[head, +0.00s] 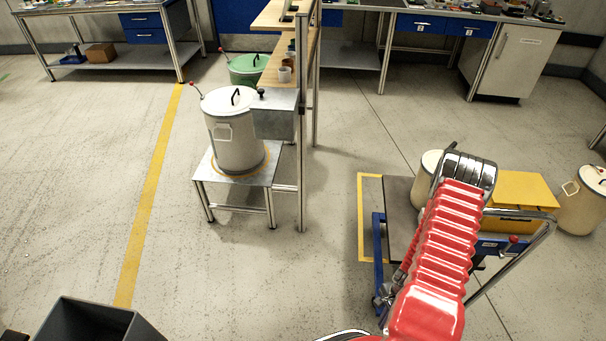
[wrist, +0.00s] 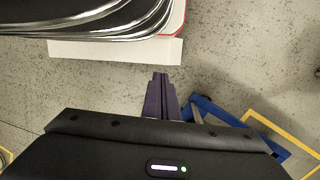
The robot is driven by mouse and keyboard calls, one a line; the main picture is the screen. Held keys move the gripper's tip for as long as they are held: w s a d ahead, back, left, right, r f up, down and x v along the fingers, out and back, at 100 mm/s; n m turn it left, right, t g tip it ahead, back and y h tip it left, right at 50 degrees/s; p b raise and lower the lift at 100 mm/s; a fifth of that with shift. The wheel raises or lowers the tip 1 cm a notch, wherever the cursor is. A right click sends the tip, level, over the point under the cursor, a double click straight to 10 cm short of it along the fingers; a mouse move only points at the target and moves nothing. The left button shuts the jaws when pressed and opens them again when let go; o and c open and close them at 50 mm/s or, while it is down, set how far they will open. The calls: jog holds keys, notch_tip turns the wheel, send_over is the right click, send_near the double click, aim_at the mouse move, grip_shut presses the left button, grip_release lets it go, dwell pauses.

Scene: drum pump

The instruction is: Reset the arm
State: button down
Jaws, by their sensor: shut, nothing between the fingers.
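My gripper (wrist: 161,98) shows in the wrist view with its dark purple fingers pressed together, empty, above the bare concrete floor. In the head view my red ribbed arm rises at the lower right in front of a trolley. The gripper itself is hidden or out of sight there.
A blue-framed trolley (head: 379,262) carries a cream drum (head: 424,180) and a yellow box (head: 520,188); its blue frame also shows in the wrist view (wrist: 213,115). Another drum (head: 582,205) stands right. A lidded drum (head: 236,147) stands on a metal stand (head: 216,186).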

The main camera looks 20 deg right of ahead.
jog(key=w+a+r+n, duration=0.3)
jog(key=r, duration=0.7)
jog(key=w+a+r+n, duration=0.2)
jog(key=w+r+n, duration=0.15)
jog(key=r, duration=0.75)
jog(key=w+a+r+n, duration=0.2)
jog(key=a+r+n, duration=0.15)
jog(key=r, duration=0.65)
jog(key=s+a+r+n+t, duration=0.1)
jog(key=a+r, duration=0.4)
jog(key=r, duration=0.5)
jog(key=s+a+r+n+t+h, duration=0.1)
jog(key=a+r+n, duration=0.4)
jog(key=r, duration=0.5)
jog(key=s+a+r+n+t+h, duration=0.1)
jog(key=s+a+r+n+t, duration=0.1)
jog(key=a+r, duration=0.4)
notch_tip(320, 180, up, 5)
jog(key=n+t, duration=0.1)
jog(key=t, duration=0.1)
jog(key=shift+s+a+t, duration=0.25)
jog(key=shift+t, duration=0.15)
